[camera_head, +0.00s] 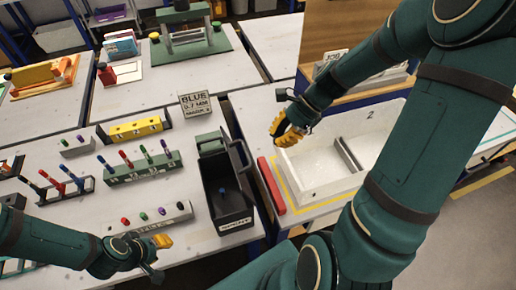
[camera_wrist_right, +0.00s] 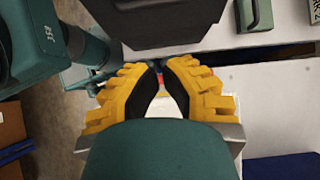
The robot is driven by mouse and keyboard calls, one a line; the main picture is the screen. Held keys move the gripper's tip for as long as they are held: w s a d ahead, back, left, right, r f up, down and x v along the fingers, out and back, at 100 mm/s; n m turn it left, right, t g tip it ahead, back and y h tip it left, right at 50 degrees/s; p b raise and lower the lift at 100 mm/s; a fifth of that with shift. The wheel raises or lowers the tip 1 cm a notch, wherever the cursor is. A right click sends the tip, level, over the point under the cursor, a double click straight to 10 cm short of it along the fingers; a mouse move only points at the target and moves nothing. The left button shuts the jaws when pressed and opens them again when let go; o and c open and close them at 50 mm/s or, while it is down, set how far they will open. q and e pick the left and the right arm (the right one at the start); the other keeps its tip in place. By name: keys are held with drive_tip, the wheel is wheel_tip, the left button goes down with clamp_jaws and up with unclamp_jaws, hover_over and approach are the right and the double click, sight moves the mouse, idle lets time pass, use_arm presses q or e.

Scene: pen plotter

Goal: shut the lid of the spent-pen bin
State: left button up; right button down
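The spent-pen bin (camera_head: 236,212) is a black box with a label on its front, on the left table beside its right edge. Its top is open and a small blue item (camera_head: 222,191) shows inside. A dark raised part with a handle-like bar (camera_head: 241,158) stands at its back right; it looks like the lid, standing open. My right gripper (camera_head: 281,127) is to the right of the bin, above the white tray, apart from the bin. Its yellow fingers (camera_wrist_right: 161,68) nearly meet at the tips, with nothing held. My left gripper (camera_head: 163,240) is low at the left front, fingers together and empty.
A dark green block (camera_head: 209,143) sits behind the bin. A white divided tray (camera_head: 310,188) and a red bar (camera_head: 271,185) lie to the right. Pen racks (camera_head: 140,170) and a small pen holder (camera_head: 150,217) stand left of the bin.

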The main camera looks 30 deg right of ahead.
use_arm(q)
drive_tip(key=shift+f, duration=0.35)
use_arm(e)
drive_tip(key=w+a+f, duration=0.1)
drive_tip(key=a+f, duration=0.1)
drive_tip(key=a, duration=0.3)
drive_tip(key=shift+w+a+f, duration=0.15)
drive_tip(key=shift+a+f, duration=0.15)
drive_tip(key=shift+a, duration=0.05)
use_arm(q)
drive_tip(key=shift+r, duration=0.1)
drive_tip(key=shift+a+r, duration=0.25)
drive_tip(key=shift+r, duration=0.1)
drive_tip(key=shift+a+r+p, duration=0.1)
drive_tip(key=shift+a+p, duration=0.25)
drive_tip(key=shift+a, duration=0.15)
drive_tip(key=shift+r, duration=0.2)
use_arm(e)
drive_tip(key=shift+w+a+r+h, duration=0.1)
drive_tip(key=shift+a+r+h, duration=0.05)
drive_tip(key=shift+a+h, duration=0.2)
